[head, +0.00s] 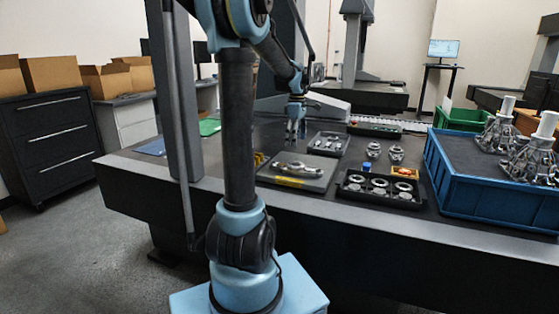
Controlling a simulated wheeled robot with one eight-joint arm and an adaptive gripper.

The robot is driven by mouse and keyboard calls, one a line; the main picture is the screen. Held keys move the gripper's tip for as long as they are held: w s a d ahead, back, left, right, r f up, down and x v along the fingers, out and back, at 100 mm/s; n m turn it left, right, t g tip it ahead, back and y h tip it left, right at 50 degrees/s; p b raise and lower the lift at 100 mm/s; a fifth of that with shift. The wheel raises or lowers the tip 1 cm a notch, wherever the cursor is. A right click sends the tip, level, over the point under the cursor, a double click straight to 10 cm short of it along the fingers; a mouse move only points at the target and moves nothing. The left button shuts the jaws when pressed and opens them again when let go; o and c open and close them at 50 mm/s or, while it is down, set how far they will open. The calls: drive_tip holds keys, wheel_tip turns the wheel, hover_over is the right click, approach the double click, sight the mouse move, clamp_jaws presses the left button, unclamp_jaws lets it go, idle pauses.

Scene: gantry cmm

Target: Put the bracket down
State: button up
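My gripper (294,136) points down above the dark table, behind the grey tray. It is small in the picture, so I cannot tell whether its fingers are open or shut, and I see no part clearly between them. A silvery metal part (305,167), perhaps the bracket, lies on a flat grey tray (317,184) with a yellow label on its front. The gripper appears above and apart from this part.
A black tray (344,200) with round metal parts sits at the table's front edge. A dark tray of small parts (328,143) lies behind. Two metal fittings (374,151) stand nearby. A large blue crate (490,204) with big castings fills the right. A grey post (174,90) rises left.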

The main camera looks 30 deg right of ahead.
drive_tip(key=s+a+f+m, duration=0.1)
drive_tip(key=s+a+m, duration=0.15)
drive_tip(key=a, duration=0.85)
drive_tip(key=s+a+m, duration=0.1)
drive_tip(key=s+a, duration=0.3)
drive_tip(key=a, duration=0.7)
drive_tip(key=s+a+f+m+t, duration=0.2)
drive_tip(key=s+a+f+m, duration=0.2)
drive_tip(key=s+a+f, duration=0.8)
drive_tip(key=s+a, duration=0.2)
drive_tip(key=a, duration=0.1)
drive_tip(key=shift+a+f, duration=0.3)
drive_tip(key=shift+w+f, duration=0.2)
drive_tip(key=shift+w, duration=0.15)
drive_tip(key=shift+d, duration=0.1)
